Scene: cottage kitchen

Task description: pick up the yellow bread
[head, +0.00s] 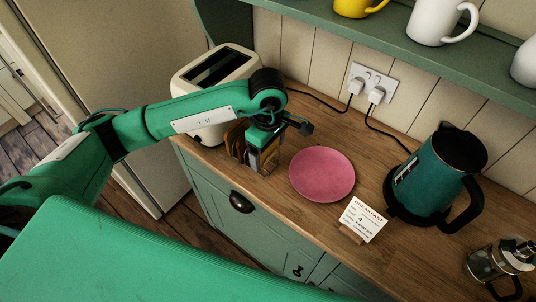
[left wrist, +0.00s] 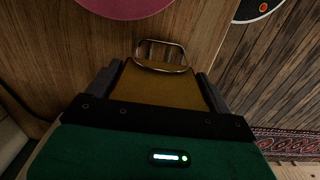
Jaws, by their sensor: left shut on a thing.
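The yellow bread (left wrist: 163,92) is a flat mustard-coloured slice between the two dark fingers of my left gripper in the left wrist view. My left gripper (head: 262,152) is shut on it, pointing down at the toast rack on the counter. The wire toast rack (left wrist: 160,56) shows just beyond the slice. In the head view, brown slices (head: 236,142) stand in the rack left of the gripper. The gripper mostly hides the yellow slice there, and I cannot tell whether it is clear of the rack. My right gripper is not in view.
A cream toaster (head: 215,72) stands behind the rack. A pink plate (head: 322,174) lies just right of it. A small breakfast card (head: 363,221), a teal kettle (head: 437,175) and a moka pot (head: 497,262) stand farther right. A shelf with mugs (head: 437,22) hangs above.

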